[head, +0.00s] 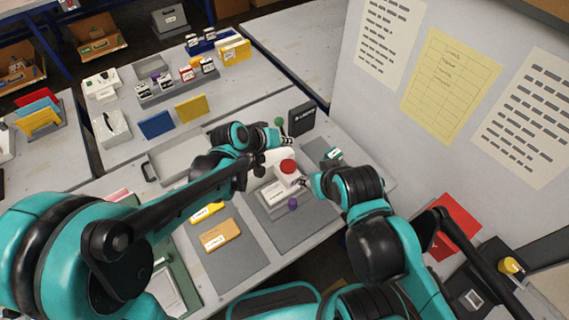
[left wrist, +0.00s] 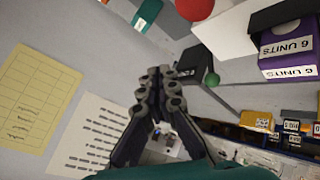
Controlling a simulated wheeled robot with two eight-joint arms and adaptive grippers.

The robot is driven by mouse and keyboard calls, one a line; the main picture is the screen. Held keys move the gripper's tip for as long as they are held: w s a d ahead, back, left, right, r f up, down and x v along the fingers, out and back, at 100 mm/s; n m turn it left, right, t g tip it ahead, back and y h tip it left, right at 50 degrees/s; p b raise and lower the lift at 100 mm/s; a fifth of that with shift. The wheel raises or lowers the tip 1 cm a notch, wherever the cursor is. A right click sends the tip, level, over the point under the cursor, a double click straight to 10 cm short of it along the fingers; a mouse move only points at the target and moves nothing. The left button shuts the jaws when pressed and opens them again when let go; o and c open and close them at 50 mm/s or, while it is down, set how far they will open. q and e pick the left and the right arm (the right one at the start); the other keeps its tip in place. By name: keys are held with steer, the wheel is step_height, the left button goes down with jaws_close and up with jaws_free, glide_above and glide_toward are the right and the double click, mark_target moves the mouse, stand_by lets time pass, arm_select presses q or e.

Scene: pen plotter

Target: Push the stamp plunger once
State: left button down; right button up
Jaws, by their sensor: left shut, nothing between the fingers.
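A round red cap (head: 288,167) sits on top of a white block at the middle of the bench, and I take it as the stamp plunger. It also shows at the top edge of the left wrist view (left wrist: 195,8), partly cut off. My left gripper (head: 288,141) is shut and empty just behind the cap, apart from it in the left wrist view (left wrist: 160,75). My right gripper (head: 303,181) is close to the cap's right side. Its fingers are too small to read, and I cannot tell whether it touches the block.
A green knob (head: 279,121) and a dark upright box (head: 302,118) stand behind the left gripper. A purple knob (head: 292,203) is in front of the block. A wall panel with a yellow sheet (head: 450,85) rises at the right. A grey mat (head: 215,258) lies front left.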

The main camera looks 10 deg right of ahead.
mark_target(289, 164)
arm_select(q)
steer(key=shift+f, duration=0.15)
step_height(289, 164, down, 9)
steer(key=b, duration=0.7)
steer(key=shift+r, duration=0.2)
stand_by(1.0)
steer(key=shift+f+b, duration=0.35)
steer(key=shift+b, duration=0.05)
steer(key=shift+f+b, duration=0.85)
steer(key=shift+f, duration=0.15)
stand_by(0.8)
steer(key=shift+r, duration=0.1)
steer(key=shift+r+p, duration=1.1)
steer(key=shift+r, duration=0.2)
